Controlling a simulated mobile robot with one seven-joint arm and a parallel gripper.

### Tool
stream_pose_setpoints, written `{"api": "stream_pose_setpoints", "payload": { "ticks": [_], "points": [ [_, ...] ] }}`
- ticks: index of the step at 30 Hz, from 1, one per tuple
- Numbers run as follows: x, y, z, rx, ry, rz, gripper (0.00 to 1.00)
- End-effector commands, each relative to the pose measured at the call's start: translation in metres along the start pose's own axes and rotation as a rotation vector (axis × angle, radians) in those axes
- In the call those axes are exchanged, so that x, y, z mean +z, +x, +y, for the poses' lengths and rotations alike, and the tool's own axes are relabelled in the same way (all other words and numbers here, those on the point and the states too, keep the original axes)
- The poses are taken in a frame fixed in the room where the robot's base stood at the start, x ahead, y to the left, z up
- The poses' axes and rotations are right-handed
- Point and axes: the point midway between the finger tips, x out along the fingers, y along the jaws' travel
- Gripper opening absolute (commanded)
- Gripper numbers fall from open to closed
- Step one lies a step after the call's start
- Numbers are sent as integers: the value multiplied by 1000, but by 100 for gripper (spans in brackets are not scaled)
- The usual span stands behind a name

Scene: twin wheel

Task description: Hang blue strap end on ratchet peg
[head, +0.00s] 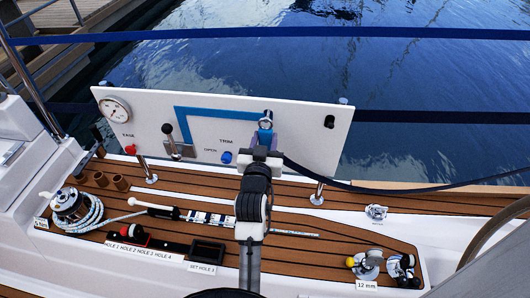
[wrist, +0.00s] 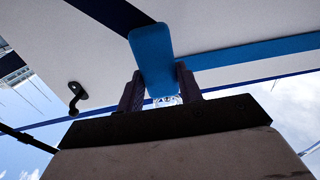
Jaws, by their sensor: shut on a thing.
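My gripper (head: 264,149) is in front of the white panel (head: 310,155), its fingers shut on the blue strap end (head: 265,137). In the wrist view the strap end (wrist: 152,58) is a flat bright-blue tab between the two purple fingers (wrist: 160,88). The navy strap (wrist: 110,10) runs away from the tab. A silver fitting (head: 266,117) shows right above the tab; contact between them cannot be told. A black peg-like hook (head: 329,121) sits on the panel to the right, also in the wrist view (wrist: 75,98). I cannot tell which is the ratchet peg.
The panel carries a gauge (head: 115,109), a lever (head: 172,137) and a blue knob (head: 226,157). A rope winch (head: 76,209) stands at left, and metal fittings (head: 368,264) at right. The navy strap (head: 350,187) trails right. Water lies behind.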

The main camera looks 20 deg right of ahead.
Motion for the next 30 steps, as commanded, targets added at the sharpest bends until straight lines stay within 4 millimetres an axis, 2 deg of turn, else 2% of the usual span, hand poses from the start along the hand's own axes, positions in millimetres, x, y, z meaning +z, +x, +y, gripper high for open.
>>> {"api": "stream_pose_setpoints", "payload": {
  "ticks": [30],
  "points": [
    [0,13,0,0,0,2,0]
  ]
}}
